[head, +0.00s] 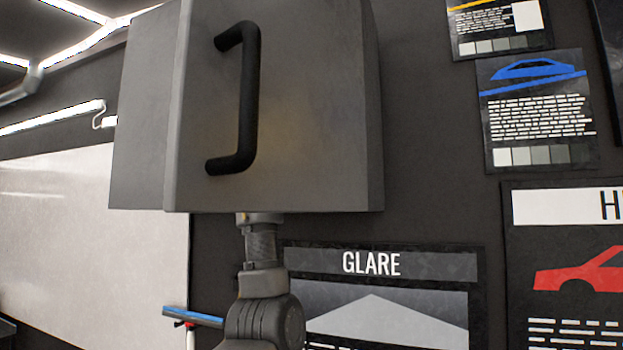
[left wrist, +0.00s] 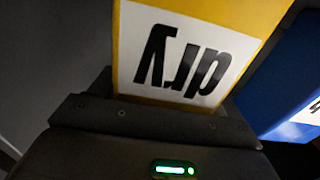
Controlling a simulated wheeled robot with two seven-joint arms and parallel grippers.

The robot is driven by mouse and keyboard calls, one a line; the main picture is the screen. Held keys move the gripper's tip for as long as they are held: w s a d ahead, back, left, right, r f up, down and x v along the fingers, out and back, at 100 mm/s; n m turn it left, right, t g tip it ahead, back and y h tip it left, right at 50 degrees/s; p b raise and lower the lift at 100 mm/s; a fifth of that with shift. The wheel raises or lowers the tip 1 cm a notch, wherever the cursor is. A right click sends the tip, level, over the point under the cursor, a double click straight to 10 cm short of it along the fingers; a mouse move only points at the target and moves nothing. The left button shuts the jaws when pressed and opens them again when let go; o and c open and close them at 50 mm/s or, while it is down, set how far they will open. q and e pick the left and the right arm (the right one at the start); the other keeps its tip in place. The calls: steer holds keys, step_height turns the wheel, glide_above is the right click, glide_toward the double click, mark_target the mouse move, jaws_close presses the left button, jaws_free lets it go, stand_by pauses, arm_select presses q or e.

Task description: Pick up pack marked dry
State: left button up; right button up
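The pack marked dry (left wrist: 185,58) is yellow with a white label, and its black lettering reads upside down in the left wrist view. My left gripper (left wrist: 170,100) is right up against it, with a dark finger at each side of the pack's near end. I see no clear gap at either side, but I cannot tell whether the fingers are clamped. In the head view my left gripper is hidden by the grey cabinet (head: 290,110), with the wrist going up beneath it. The pack does not show there. My right gripper is in neither view.
A blue pack (left wrist: 285,75) with a white label stands close to the right of the yellow one. The cabinet has a black handle (head: 243,98). Posters, one headed GLARE (head: 371,263), cover the dark wall. A blue-edged tool (head: 192,317) is at lower left.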

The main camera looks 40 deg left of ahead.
arm_select(q)
steer(key=shift+a, duration=0.1)
steer(key=c, duration=0.7)
step_height(320, 180, up, 9)
steer(key=shift+s+r, duration=0.1)
steer(key=shift+r, duration=0.35)
